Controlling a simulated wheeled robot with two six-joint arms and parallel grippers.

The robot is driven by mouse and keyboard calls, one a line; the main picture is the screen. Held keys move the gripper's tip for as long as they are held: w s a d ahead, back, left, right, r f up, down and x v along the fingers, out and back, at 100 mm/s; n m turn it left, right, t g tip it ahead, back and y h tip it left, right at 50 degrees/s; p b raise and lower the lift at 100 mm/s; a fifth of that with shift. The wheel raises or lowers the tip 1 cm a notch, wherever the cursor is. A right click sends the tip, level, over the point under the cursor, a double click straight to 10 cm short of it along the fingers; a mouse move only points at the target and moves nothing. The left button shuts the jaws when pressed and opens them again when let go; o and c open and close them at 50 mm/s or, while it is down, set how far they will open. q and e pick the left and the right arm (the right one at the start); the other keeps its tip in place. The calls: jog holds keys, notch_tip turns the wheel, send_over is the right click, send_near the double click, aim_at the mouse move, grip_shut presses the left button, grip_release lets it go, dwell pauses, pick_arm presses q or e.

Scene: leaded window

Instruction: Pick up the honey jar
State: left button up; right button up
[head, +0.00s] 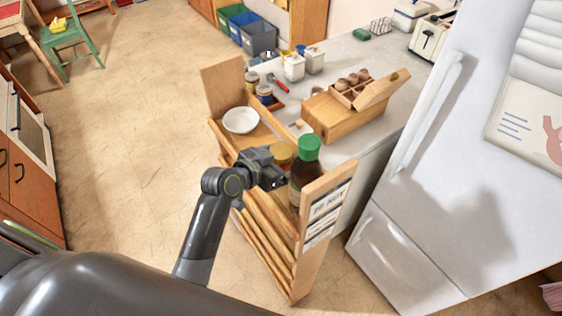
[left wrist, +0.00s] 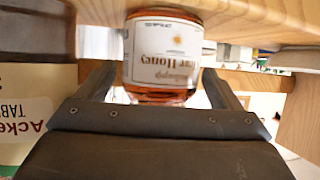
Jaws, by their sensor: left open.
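The honey jar (head: 282,153) stands in the wooden pull-out rack, its amber body and lid partly hidden behind my left gripper (head: 272,176). In the left wrist view the jar (left wrist: 163,50) shows upside down, with amber honey and a white label reading "Honey". My left gripper is open, and its two fingers (left wrist: 160,88) reach forward on either side of the jar. A gap shows on at least the left side, and I cannot tell whether the fingers touch the glass. My right gripper is not in view.
A dark bottle with a green cap (head: 306,165) stands close to the right of the jar. The rack's wooden front panel (head: 325,215) rises beside it. A white bowl (head: 240,120) sits farther back.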

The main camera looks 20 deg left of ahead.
pick_arm(q)
jog(key=shift+c, duration=0.4)
jog(key=c, duration=1.2)
jog(key=shift+c, duration=0.9)
jog(key=shift+w+r, duration=0.1)
jog(key=shift+r, duration=0.05)
